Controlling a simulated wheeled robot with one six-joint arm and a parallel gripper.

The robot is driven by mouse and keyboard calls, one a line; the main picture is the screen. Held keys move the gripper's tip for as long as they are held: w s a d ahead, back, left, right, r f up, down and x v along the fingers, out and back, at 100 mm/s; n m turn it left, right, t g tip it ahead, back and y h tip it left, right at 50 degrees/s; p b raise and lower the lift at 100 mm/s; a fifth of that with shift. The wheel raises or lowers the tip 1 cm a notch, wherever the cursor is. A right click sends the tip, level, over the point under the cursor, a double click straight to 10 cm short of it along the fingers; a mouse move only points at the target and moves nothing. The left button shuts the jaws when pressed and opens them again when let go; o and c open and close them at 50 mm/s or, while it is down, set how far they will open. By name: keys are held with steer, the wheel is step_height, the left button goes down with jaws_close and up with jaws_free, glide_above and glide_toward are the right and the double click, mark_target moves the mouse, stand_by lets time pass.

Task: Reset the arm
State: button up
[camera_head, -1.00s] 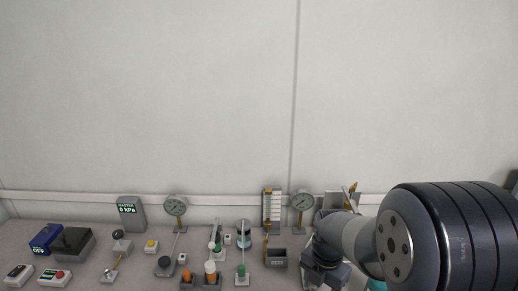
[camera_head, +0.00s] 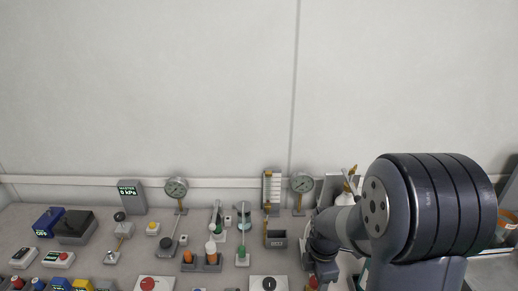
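My arm fills the right side of the head view, with a large dark ribbed joint in front of the bench. My gripper's fingers cannot be made out; the arm's own links hide that area or it lies out of frame. A grey box with a green display reading 0 kPa (camera_head: 131,197) stands at the back left.
A blue box (camera_head: 48,222) and a dark box (camera_head: 76,227) sit at the left. The wall above is clear.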

steer(key=m, duration=0.8)
steer(key=shift+m, duration=0.4)
steer(key=m, duration=0.4)
steer(key=shift+p, duration=0.35)
steer(key=shift+m, duration=1.8)
steer(key=shift+s, duration=0.15)
